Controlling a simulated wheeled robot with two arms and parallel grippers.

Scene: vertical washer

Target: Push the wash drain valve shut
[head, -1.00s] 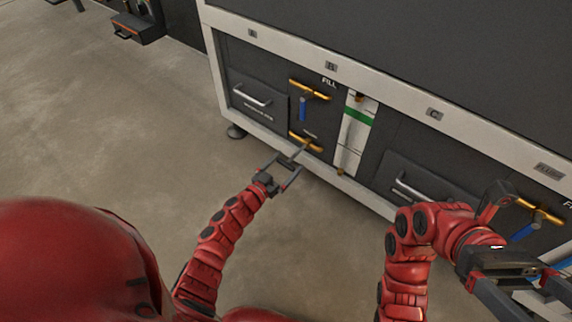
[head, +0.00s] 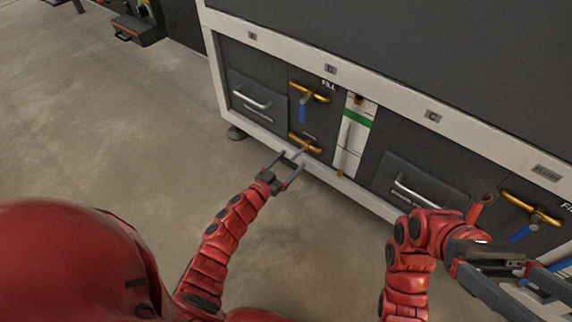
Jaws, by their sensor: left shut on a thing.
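The wash drain valve (head: 309,145) is the lower brass pipe fitting, low on the dark panel under the FILL label. My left gripper (head: 292,157) is right in front of it, with its two fingers on either side of the valve's small handle. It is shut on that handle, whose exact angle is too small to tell. My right gripper (head: 540,300) is at the lower right, away from this valve. Its fingers stand apart, with the tips partly cut off by the frame edge.
Above is a brass fill valve (head: 310,92) with a blue handle. A green-banded sight gauge (head: 354,133) is to its right. Drawers with handles (head: 250,98) flank them. Another brass valve (head: 531,207) is near my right arm.

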